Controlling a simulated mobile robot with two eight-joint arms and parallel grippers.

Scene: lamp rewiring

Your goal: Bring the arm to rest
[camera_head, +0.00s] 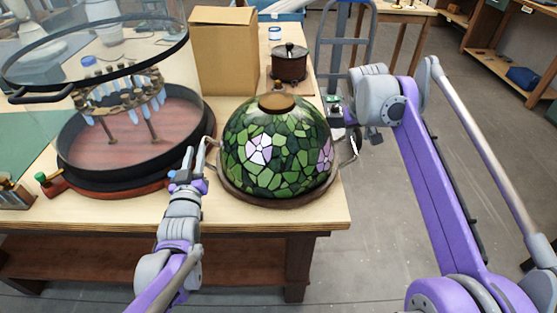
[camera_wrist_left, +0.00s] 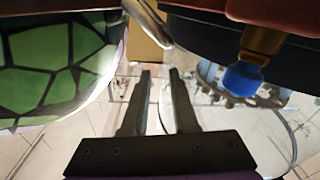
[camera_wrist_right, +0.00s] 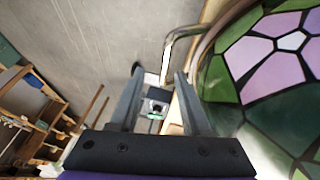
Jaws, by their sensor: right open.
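A green stained-glass dome (camera_head: 275,145) with pale and pink flower panes sits on a brown round base (camera_head: 270,200) at the table's front right. A curved metal handle sticks out on each side. My left gripper (camera_head: 191,155) is low beside the left handle (camera_head: 210,148). In the left wrist view its fingers (camera_wrist_left: 160,75) are apart with nothing held between them. My right gripper (camera_head: 347,130) is by the right handle (camera_head: 352,148). In the right wrist view its fingers (camera_wrist_right: 159,75) are apart and the handle (camera_wrist_right: 170,50) shows near the fingertips; contact is unclear.
A lidded glass vessel with a dark round rim (camera_head: 135,185) stands left of the dome. A blue knob (camera_wrist_left: 243,78) is close to my left gripper. A cardboard box (camera_head: 224,55) and a brown pot (camera_head: 290,65) stand behind. Open floor lies right of the table.

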